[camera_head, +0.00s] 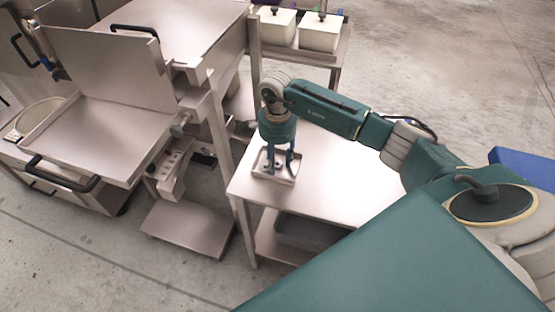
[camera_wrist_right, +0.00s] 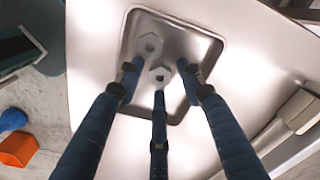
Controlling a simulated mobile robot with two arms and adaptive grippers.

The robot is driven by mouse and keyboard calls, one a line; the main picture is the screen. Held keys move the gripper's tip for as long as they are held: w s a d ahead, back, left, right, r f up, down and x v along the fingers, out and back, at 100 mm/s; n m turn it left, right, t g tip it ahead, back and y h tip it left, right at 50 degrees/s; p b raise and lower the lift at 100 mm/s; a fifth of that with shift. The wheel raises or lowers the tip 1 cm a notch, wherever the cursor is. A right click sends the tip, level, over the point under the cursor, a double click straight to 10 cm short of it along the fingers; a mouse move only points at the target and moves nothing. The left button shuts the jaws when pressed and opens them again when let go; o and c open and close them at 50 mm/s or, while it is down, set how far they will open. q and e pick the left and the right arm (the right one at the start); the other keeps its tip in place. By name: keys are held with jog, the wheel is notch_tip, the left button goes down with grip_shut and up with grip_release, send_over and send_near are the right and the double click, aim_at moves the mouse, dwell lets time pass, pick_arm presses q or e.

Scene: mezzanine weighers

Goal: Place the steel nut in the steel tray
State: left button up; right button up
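The steel tray (camera_head: 287,179) is a shallow rectangle with rounded corners near the left end of a steel table. In the right wrist view, the tray (camera_wrist_right: 196,42) holds two hexagonal steel nuts. One nut (camera_wrist_right: 160,74) lies between my right fingertips; the other nut (camera_wrist_right: 150,43) lies just beyond it. My right gripper (camera_head: 277,164) points down over the tray with its three blue fingers. In the right wrist view, the right gripper (camera_wrist_right: 159,77) has its fingertips spread around the nearer nut, with gaps visible. My left gripper is in neither view.
The steel table (camera_head: 330,185) is bare right of the tray. A grey bin (camera_head: 305,235) sits on its lower shelf. Two white bins (camera_head: 320,33) stand at the back. A steel weighing machine (camera_head: 110,110) stands at the left, and a blue object (camera_head: 522,165) at the right.

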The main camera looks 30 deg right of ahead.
aim_at(277, 164)
jog(key=shift+r+b, duration=0.35)
jog(key=shift+r, duration=0.25)
notch_tip(277, 164, up, 11)
jog(key=b, duration=0.2)
